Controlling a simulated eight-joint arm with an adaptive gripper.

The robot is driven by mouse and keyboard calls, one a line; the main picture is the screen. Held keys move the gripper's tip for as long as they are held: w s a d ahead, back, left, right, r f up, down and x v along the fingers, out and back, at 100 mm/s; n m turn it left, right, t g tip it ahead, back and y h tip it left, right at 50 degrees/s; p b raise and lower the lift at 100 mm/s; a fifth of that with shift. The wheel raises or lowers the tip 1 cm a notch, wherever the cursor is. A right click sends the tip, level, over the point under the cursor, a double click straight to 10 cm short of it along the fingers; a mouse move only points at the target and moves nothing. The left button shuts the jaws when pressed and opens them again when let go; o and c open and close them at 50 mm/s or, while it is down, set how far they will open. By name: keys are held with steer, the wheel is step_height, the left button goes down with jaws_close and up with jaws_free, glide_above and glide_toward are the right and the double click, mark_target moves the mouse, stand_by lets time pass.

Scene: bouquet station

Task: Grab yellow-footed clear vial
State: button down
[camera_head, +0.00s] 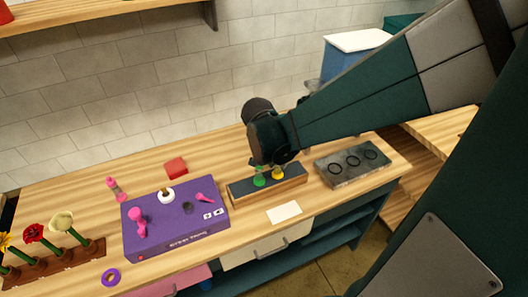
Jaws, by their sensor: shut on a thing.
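The yellow-footed clear vial (278,180) stands at the wooden rack (292,189), right of the rack's middle. Its yellow foot shows, but its clear upper part is hidden by my gripper. A green-footed vial (259,181) stands just left of it. My gripper (275,167) points down over the rack and is shut on the yellow-footed clear vial. Its fingers are small and dark here, so their exact contact is hard to see. The vial looks still low at the rack; I cannot tell whether it is clear of it.
A purple box (178,238) with pink tools stands left of the rack. A grey tray (337,179) with dark rings lies right. A white card (285,212) lies in front. A flower rack (60,262), purple ring (111,277) and red block (176,166) are further left.

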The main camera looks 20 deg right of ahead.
steer(key=shift+r, duration=0.15)
steer(key=shift+r+p, duration=0.65)
steer(key=shift+r, duration=4.2)
steer(key=shift+w, duration=0.1)
